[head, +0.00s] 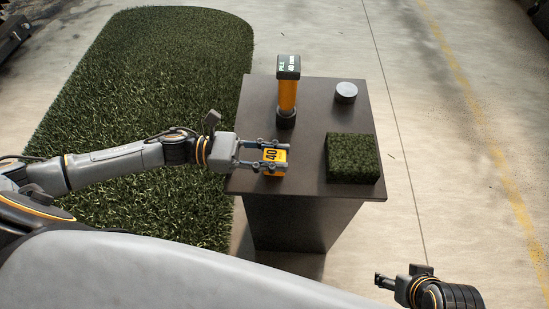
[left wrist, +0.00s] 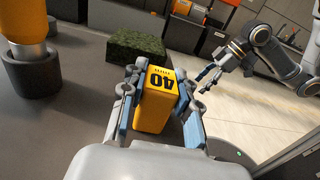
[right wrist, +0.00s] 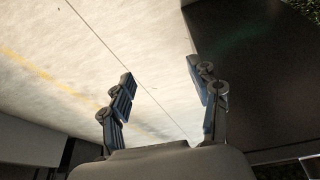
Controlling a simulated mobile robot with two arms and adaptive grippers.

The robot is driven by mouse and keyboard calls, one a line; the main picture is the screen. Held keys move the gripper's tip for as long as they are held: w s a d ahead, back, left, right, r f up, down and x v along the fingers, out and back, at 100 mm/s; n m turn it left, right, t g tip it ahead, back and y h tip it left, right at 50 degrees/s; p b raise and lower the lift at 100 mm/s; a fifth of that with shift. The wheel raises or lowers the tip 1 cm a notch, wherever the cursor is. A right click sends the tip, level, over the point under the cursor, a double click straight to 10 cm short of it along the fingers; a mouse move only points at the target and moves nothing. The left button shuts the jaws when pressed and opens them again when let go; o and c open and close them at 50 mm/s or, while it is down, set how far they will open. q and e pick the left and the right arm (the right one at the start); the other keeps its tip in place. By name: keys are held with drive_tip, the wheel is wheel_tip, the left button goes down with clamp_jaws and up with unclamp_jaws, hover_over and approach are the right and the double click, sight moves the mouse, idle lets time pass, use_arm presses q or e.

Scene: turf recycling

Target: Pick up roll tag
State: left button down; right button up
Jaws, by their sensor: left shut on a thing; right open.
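The roll tag (head: 272,157) is a small yellow-orange block with a black "40" on its top. It is at the left front part of the dark table (head: 310,180). My left gripper (head: 276,156) is shut on it, with a finger on either side. In the left wrist view the tag (left wrist: 160,92) sits between the blue finger pads. I cannot tell whether it touches the table top. My right gripper (right wrist: 165,90) is open and empty, away from the table and above the floor.
A large strip of turf (head: 140,80) lies on the floor at left. The concrete floor (head: 450,130) at right is clear.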

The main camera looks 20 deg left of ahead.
sight(275, 155)
use_arm(q)
wheel_tip(275, 155, up, 3)
drive_tip(key=shift+f+p, duration=0.1)
drive_tip(key=shift+p, duration=0.3)
wheel_tip(275, 155, up, 7)
drive_tip(key=shift+r+p, duration=0.15)
drive_tip(key=shift+p, duration=0.45)
drive_tip(key=c, duration=1.5)
unclamp_jaws()
clamp_jaws()
use_arm(e)
drive_tip(key=x, duration=0.5)
drive_tip(key=shift+a+f, duration=0.1)
drive_tip(key=shift+f, duration=0.25)
